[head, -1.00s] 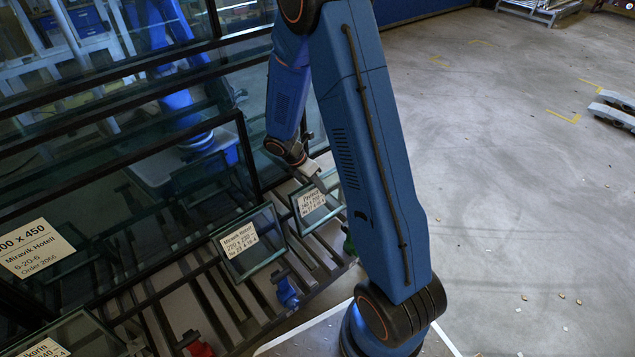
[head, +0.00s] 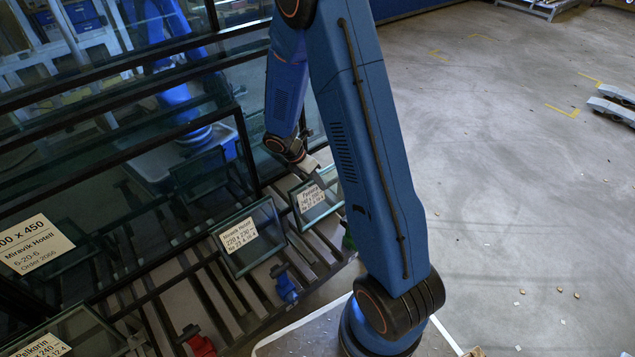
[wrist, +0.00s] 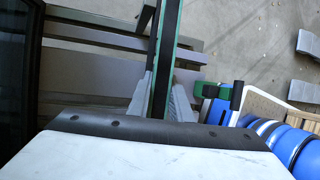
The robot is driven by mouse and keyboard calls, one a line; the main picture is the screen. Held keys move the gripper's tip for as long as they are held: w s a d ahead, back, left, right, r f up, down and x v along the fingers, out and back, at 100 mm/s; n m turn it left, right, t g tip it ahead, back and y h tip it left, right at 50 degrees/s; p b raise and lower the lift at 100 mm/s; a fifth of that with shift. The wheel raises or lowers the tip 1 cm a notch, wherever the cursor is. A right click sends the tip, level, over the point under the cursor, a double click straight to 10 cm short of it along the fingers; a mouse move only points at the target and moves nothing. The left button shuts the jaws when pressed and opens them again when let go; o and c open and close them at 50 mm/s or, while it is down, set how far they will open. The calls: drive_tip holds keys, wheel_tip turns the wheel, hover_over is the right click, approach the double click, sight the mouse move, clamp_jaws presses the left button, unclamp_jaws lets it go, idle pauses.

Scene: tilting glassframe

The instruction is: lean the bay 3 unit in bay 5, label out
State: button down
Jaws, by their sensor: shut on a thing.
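My gripper (wrist: 161,105) is shut on the upper edge of a small glass unit (wrist: 168,45), seen nearly edge-on in the wrist view with green-tinted edges. In the head view this unit (head: 323,209) stands at the far end of the rack, with a white label (head: 311,198) facing the camera, partly behind my arm. A second glass unit (head: 263,258) with a white Miravik Hotell label leans just left of it, apart from my gripper. I cannot read any bay numbers. Whether the held unit's foot touches the rack is hidden.
Blue (head: 286,286), red (head: 201,344) and green (wrist: 232,92) clamps sit along the rack's front; the green one is close right of my gripper. Large dark-framed glass (head: 110,195) stands behind the rack. Open floor (head: 530,200) lies to the right.

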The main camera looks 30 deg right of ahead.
drive_tip(key=shift+f, duration=0.4)
idle(0.4)
drive_tip(key=c, duration=1.5)
unclamp_jaws()
drive_tip(key=shift+s, duration=0.1)
drive_tip(key=shift+v, duration=8.7)
